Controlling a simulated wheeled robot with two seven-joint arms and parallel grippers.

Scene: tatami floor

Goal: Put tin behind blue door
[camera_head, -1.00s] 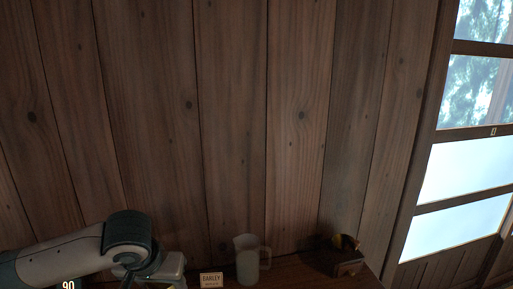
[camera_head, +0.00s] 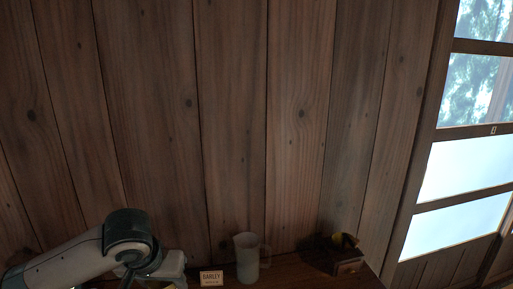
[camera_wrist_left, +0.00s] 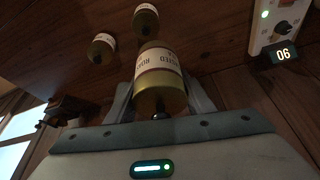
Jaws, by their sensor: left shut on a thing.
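In the left wrist view, a gold tin (camera_wrist_left: 160,72) with a cream printed label is held between the fingers of my left gripper (camera_wrist_left: 160,95), which is shut on it. Two similar tins, one upper (camera_wrist_left: 146,20) and one left (camera_wrist_left: 102,48), stand on the wooden surface beyond. In the head view my left arm comes in at the lower left; its fingers and the held tin are hidden or out of frame. No blue door is in view. My right gripper is not in view.
A pale pitcher (camera_head: 246,258), a small sign reading BARLEY (camera_head: 211,277) and a dark wooden box (camera_head: 346,262) stand along the plank wall (camera_head: 230,130). A bright paned window (camera_head: 465,170) is at right. A white panel with a dial (camera_wrist_left: 276,24) and a number display (camera_wrist_left: 287,53) shows in the wrist view.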

